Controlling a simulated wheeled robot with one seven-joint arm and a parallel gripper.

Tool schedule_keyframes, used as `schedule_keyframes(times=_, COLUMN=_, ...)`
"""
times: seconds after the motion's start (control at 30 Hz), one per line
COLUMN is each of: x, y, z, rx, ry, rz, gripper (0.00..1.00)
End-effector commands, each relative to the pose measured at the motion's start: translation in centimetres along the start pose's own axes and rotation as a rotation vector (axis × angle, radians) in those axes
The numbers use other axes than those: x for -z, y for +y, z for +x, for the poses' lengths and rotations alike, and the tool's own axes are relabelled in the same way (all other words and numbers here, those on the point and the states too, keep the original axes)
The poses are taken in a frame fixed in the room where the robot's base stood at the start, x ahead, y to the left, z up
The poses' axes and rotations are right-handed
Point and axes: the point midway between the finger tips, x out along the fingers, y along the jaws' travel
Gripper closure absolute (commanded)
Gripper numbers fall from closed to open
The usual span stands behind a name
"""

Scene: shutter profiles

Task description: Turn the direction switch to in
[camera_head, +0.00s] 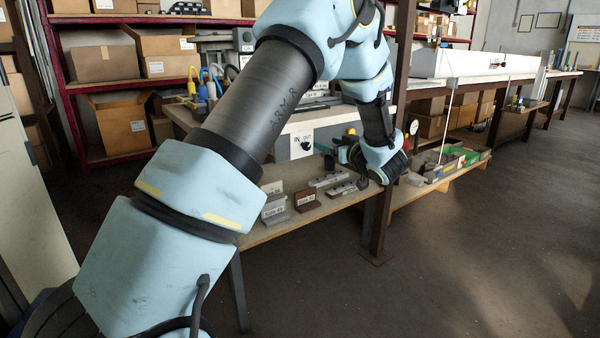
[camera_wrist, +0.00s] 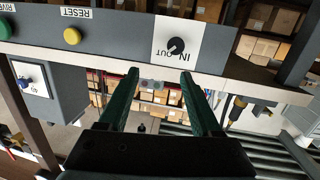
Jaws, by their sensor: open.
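The direction switch is a black round knob (camera_wrist: 176,46) on a white plate marked IN and OUT. The lettering is upside down in the wrist view, with IN on the right and OUT on the left. The knob's light mark seems to lean toward OUT, but it is small. In the head view the switch plate (camera_head: 301,145) is on the grey panel above the bench. My gripper (camera_wrist: 160,74) is open and empty, its two green fingers apart just below the plate in the wrist view. It also shows in the head view (camera_head: 330,152), right of the switch. No contact is visible.
A yellow button (camera_wrist: 72,36) and a green button (camera_wrist: 5,28) share the panel, with a RESET label by the yellow one. Metal profiles and labelled blocks (camera_head: 305,200) stand on the bench shelf (camera_head: 262,234) below. A brown post (camera_head: 380,225) stands near my wrist.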

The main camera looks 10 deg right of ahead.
Motion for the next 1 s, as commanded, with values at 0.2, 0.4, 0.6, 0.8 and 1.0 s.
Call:
schedule_keyframes(times=0.2, x=-3.9, y=0.3, z=-2.9, rx=0.137, ry=0.083, rz=0.032, gripper=0.34)
schedule_keyframes(times=0.4, x=-3.6, y=-0.1, z=-1.8, rx=0.156, ry=0.093, rz=0.034, gripper=0.34)
schedule_keyframes(times=0.6, x=-3.3, y=-0.7, z=1.9, rx=0.157, ry=0.093, rz=0.034, gripper=0.34)
schedule_keyframes(times=0.8, x=-3.0, y=-1.2, z=5.2, rx=0.154, ry=0.092, rz=0.034, gripper=0.34)
schedule_keyframes(times=1.0, x=-2.8, y=-1.4, z=7.1, rx=0.152, ry=0.091, rz=0.035, gripper=0.34)
